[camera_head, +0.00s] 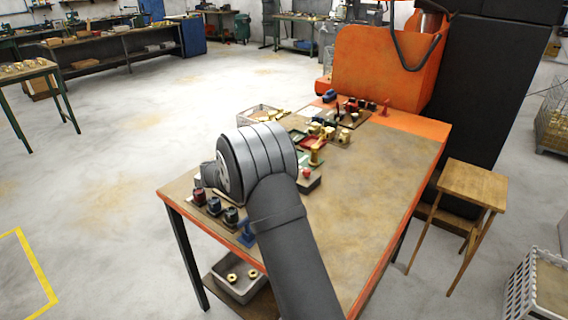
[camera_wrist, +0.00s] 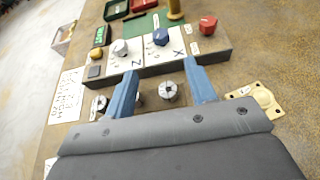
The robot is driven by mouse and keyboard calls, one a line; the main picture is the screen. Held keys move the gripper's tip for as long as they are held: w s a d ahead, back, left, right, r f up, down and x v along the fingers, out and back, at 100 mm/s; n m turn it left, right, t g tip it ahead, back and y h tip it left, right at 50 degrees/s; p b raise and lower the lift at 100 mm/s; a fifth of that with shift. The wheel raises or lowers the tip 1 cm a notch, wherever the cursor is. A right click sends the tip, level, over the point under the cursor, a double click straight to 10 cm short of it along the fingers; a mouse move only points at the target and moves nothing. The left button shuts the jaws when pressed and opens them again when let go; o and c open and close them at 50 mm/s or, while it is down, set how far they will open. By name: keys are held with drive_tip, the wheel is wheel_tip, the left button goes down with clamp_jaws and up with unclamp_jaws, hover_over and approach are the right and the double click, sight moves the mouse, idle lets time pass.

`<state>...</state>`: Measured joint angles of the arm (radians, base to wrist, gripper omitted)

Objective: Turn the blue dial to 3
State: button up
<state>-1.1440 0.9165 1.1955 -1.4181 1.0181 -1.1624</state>
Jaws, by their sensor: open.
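In the wrist view the blue dial (camera_wrist: 160,37) is a small faceted knob on a white plate marked X, on a grey control box (camera_wrist: 215,46). The dial's scale marks are too small to read. My gripper (camera_wrist: 160,67) has two blue fingers spread apart, with nothing held between them. The fingertips show below the dials, near the box's front edge, and the blue dial is clear of them. In the head view my arm hides the fingers and the dials.
A red knob (camera_wrist: 208,25) sits on the box right of the blue dial. A green display (camera_wrist: 99,37) is at its left. Silver round parts (camera_wrist: 168,90) and a brass flange (camera_wrist: 262,98) lie nearer. The workbench (camera_head: 365,180) is bare on its right side.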

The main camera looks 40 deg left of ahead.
drive_tip(key=x, duration=1.4)
drive_tip(key=shift+f, duration=0.1)
drive_tip(key=c, duration=1)
